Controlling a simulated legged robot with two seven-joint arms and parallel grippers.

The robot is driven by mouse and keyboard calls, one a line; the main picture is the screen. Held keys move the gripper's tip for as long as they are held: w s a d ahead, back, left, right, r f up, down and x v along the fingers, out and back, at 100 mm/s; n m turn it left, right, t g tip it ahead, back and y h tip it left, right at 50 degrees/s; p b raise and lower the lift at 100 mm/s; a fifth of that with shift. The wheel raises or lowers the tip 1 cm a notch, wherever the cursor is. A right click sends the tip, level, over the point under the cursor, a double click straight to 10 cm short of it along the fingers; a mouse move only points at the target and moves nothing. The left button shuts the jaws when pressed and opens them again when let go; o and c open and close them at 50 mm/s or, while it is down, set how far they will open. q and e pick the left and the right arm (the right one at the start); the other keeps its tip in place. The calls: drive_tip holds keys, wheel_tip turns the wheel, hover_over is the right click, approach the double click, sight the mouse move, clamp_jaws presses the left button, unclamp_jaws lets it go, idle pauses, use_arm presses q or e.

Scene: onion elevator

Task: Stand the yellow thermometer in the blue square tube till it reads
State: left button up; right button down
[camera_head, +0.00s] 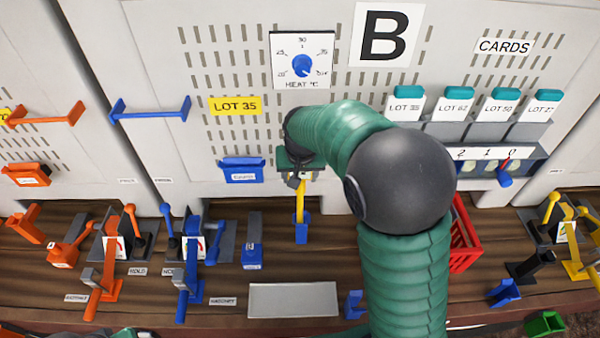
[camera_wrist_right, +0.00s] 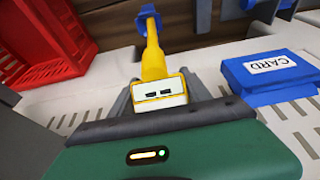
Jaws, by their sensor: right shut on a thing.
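My right gripper (camera_head: 299,180) is shut on the yellow thermometer (camera_head: 300,207), just in front of the white panel. The thermometer hangs roughly upright, with its lower end at the mouth of the blue square tube (camera_head: 302,232). In the right wrist view, the thermometer (camera_wrist_right: 153,62) runs away from my fingers towards the blue tube (camera_wrist_right: 148,12). I cannot tell how far its tip is inside. Its white display (camera_wrist_right: 158,96) shows small dark marks that look like dashes; I read no number.
A blue card holder (camera_head: 242,172) is on the panel left of my gripper. A red basket (camera_head: 465,235) stands to the right, partly behind my arm. Orange and blue lever fixtures (camera_head: 190,255) crowd the bench at left. A grey plate (camera_head: 293,300) lies in front of the tube.

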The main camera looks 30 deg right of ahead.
wheel_tip(320, 180, down, 9)
drive_tip(key=b, duration=0.6)
drive_tip(key=shift+d+r, duration=0.15)
drive_tip(key=shift+d, duration=0.1)
idle(0.3)
drive_tip(key=shift+c, duration=2.1)
unclamp_jaws()
drive_tip(key=shift+r, duration=0.1)
